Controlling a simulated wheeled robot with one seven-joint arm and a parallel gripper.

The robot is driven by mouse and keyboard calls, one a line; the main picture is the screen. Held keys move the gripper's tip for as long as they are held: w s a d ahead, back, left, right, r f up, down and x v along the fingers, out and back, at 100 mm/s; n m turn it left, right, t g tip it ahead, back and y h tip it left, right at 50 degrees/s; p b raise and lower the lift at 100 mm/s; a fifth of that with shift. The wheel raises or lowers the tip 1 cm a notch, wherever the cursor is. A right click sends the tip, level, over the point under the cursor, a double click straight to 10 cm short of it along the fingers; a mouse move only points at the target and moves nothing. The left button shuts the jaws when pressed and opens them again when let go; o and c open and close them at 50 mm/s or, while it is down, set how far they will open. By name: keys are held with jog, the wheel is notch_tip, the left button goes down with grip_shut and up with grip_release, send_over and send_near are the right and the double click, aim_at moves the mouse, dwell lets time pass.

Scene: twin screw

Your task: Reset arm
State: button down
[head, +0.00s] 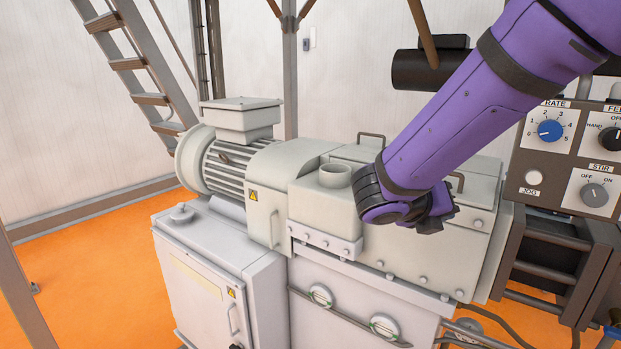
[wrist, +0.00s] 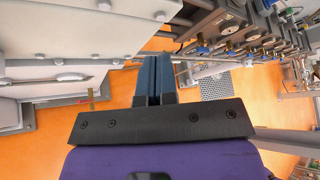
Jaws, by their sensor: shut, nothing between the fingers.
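My purple arm (head: 470,95) reaches in from the upper right in the head view. Its wrist end hangs in front of the pale grey twin-screw machine (head: 285,210). My gripper (wrist: 155,62) shows in the wrist view with its two dark fingers side by side, shut and empty. In the head view the fingers are mostly hidden behind the wrist; only a dark tip shows at its lower right. I cannot tell whether the wrist touches the machine; it covers part of its top and front.
A control panel (head: 565,160) with a blue RATE knob (head: 550,130) stands at the right. A ladder (head: 135,70) is at the back left. A dark cylinder (head: 425,68) is behind the arm. Orange floor (head: 95,280) is clear at the left.

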jog(key=s+d+r+m+g+y, duration=0.1)
jog(key=s+d+m+g+y, duration=0.2)
jog(key=s+m, duration=0.4)
jog(key=s+d+r+m+g+y, duration=0.1)
jog(key=s+d+m+y, duration=0.1)
jog(key=s+d+m, duration=0.45)
jog(key=s+a+r+m+t+y, duration=0.3)
jog(key=s+m+y, duration=0.3)
jog(key=m, duration=1.3)
jog(key=shift+s+a+r+y, duration=0.4)
jog(key=shift+s+a+r, duration=0.25)
jog(key=shift+s, duration=0.3)
